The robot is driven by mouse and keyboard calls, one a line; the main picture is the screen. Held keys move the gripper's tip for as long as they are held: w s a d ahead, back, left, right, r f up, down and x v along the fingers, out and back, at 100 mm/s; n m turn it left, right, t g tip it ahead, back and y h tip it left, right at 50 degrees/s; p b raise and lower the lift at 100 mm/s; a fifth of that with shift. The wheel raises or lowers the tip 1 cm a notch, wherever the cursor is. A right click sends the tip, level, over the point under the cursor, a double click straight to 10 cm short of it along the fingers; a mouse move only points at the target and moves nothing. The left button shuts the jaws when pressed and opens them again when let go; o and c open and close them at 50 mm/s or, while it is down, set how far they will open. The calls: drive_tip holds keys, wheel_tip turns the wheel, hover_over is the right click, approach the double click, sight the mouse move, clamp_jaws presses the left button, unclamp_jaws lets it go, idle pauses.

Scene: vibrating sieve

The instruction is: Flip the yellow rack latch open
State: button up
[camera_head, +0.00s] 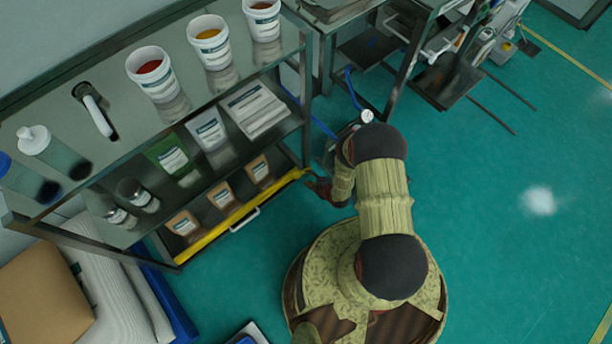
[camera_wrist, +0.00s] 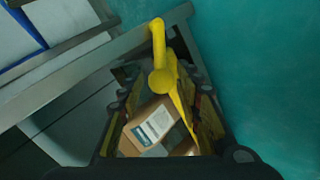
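The yellow latch (camera_wrist: 160,70) is a rounded bar with a knob end, at the top middle of the wrist view. It stands at the end of a yellow rail, which shows in the head view along the front of the rack's lowest shelf (camera_head: 225,230). My gripper (camera_wrist: 160,78) is open. Its two dark fingers reach up on either side of the latch's lower part, and I cannot tell whether they touch it. In the head view my gripper (camera_head: 318,187) is at the right end of the yellow rail, largely hidden by my arm.
The grey metal rack (camera_head: 225,115) holds tubs, bottles and packets. Brown packets (camera_head: 183,223) lie on the lowest shelf; one (camera_wrist: 152,128) shows between my fingers. Green floor to the right is open.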

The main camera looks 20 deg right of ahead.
drive_tip(key=shift+v, duration=2.8)
